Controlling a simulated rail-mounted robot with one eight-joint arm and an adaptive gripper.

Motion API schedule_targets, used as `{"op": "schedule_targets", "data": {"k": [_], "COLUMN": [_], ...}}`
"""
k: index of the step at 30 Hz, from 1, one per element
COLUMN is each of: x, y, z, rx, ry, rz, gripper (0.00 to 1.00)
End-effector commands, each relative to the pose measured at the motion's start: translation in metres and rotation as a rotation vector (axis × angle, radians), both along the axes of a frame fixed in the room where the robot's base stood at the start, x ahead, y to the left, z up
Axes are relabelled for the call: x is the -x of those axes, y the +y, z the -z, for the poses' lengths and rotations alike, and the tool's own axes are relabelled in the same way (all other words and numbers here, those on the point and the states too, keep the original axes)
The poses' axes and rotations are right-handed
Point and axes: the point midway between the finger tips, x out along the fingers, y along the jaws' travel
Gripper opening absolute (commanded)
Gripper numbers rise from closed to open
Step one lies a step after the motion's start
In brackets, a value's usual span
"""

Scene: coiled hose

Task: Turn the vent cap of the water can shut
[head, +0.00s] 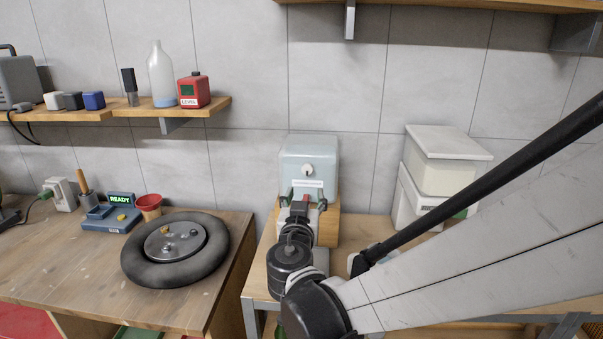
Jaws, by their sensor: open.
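The water can (309,152) is a pale blue-grey box at the back of the right-hand bench, near the tiled wall. A round white cap (307,170), which looks like the vent cap, is on its front face above a pale label strip. My gripper (305,191) is in front of the can's lower part, below the cap, with its two dark fingers spread apart and nothing seen between them. A small red part shows near the gripper; I cannot tell what it belongs to. My wrist hides the can's lower front. Whether fingers touch the can is unclear.
A wooden block (328,228) is under the can. A white lidded bin (440,170) stands to the right. A shelf (140,109) hangs above.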

Motion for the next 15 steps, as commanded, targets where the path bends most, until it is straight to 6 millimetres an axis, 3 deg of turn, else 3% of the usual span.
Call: {"op": "schedule_targets", "data": {"k": [7, 15], "x": [-0.016, -0.064], "y": [0.004, 0.002], "z": [0.000, -0.001], "rx": [-0.002, -0.003], "ry": [-0.011, -0.010], "rz": [-0.007, -0.007], "gripper": [0.45, 0.45]}}
